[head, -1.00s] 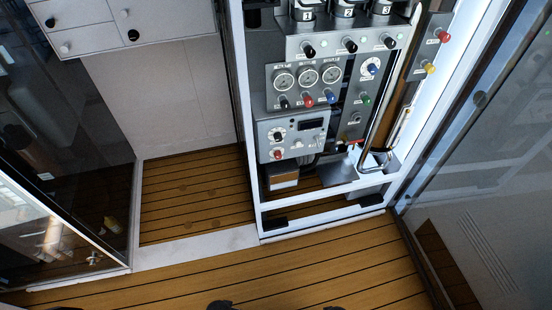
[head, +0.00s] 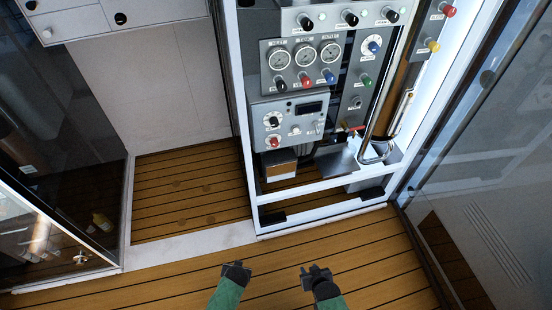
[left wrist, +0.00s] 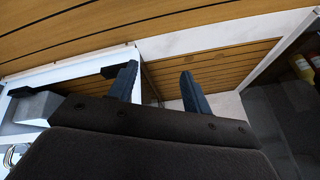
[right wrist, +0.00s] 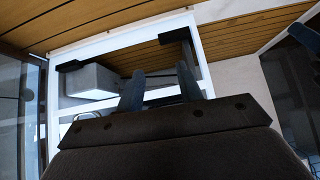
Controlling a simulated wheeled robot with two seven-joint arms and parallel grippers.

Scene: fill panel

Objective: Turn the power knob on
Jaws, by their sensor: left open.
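A grey control panel (head: 255,112) stands in a white frame, with a dark display, a black knob on a white dial (head: 272,121) and a red knob (head: 274,142). The labels are too small to read, so I cannot tell which knob is the power knob. My left gripper (head: 237,266) and right gripper (head: 316,271) are low in the head view, in front of and well apart from the panel. In the left wrist view the fingers (left wrist: 159,82) are apart and empty. In the right wrist view the fingers (right wrist: 160,77) are also apart and empty.
Above are gauges (head: 305,55) with coloured knobs, and a blue knob on a dial (head: 373,46). A bent metal pipe (head: 388,120) runs at the right. The frame's white lower bar (head: 325,215) crosses in front. The wooden floor (head: 180,275) is clear.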

